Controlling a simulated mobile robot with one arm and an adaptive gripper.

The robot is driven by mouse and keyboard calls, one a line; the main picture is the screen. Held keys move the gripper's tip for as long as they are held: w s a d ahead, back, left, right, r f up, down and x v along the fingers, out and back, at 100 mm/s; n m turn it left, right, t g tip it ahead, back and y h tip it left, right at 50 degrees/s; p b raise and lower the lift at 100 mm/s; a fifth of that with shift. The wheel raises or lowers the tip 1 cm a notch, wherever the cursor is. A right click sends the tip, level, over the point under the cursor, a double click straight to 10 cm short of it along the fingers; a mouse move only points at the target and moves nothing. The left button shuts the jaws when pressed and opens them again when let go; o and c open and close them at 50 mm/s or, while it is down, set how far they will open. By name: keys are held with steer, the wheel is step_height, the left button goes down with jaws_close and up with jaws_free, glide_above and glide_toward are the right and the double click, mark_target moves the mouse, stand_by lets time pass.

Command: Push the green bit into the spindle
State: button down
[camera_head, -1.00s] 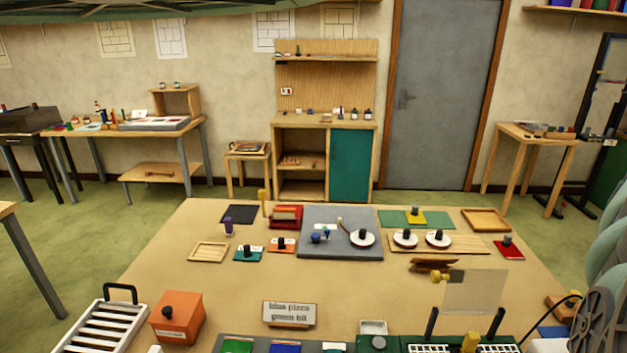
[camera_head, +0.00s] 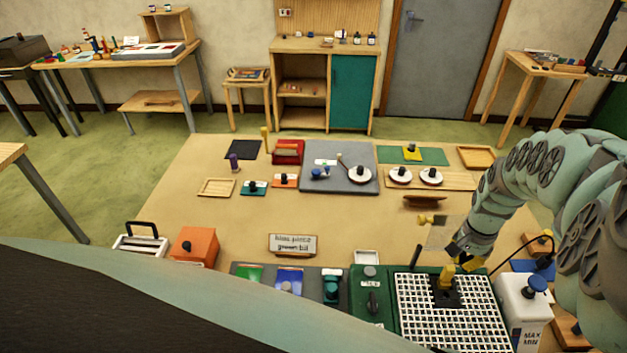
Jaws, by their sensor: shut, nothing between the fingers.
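My gripper (camera_head: 462,253) is at the right, at the end of my arm, shut and empty. It is above the back right part of a machine with a white grid top (camera_head: 420,318). A black block with a yellow knob (camera_head: 447,274) stands on the grid just in front of and below the gripper; contact cannot be told. The spindle is not clearly seen; the block may hide it. To the left, a dark tray (camera_head: 310,284) holds a green piece (camera_head: 249,274), a blue piece (camera_head: 289,279) and a teal-green upright part (camera_head: 331,287). I cannot tell which is the green bit.
A green control box (camera_head: 370,310) with a dark knob adjoins the grid. A white MAX/MIN bottle (camera_head: 523,300) with a blue cap stands right of it. A clear panel (camera_head: 441,234) stands behind the grid. The mid-table is mostly clear.

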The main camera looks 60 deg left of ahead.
steer(key=shift+f, duration=0.15)
step_height(320, 180, down, 6)
steer(key=b, duration=0.5)
steer(key=shift+r, duration=0.25)
steer(key=c, duration=1.7)
jaws_free()
steer(key=o, duration=0.4)
steer(key=shift+c, duration=0.2)
steer(key=shift+r, duration=0.15)
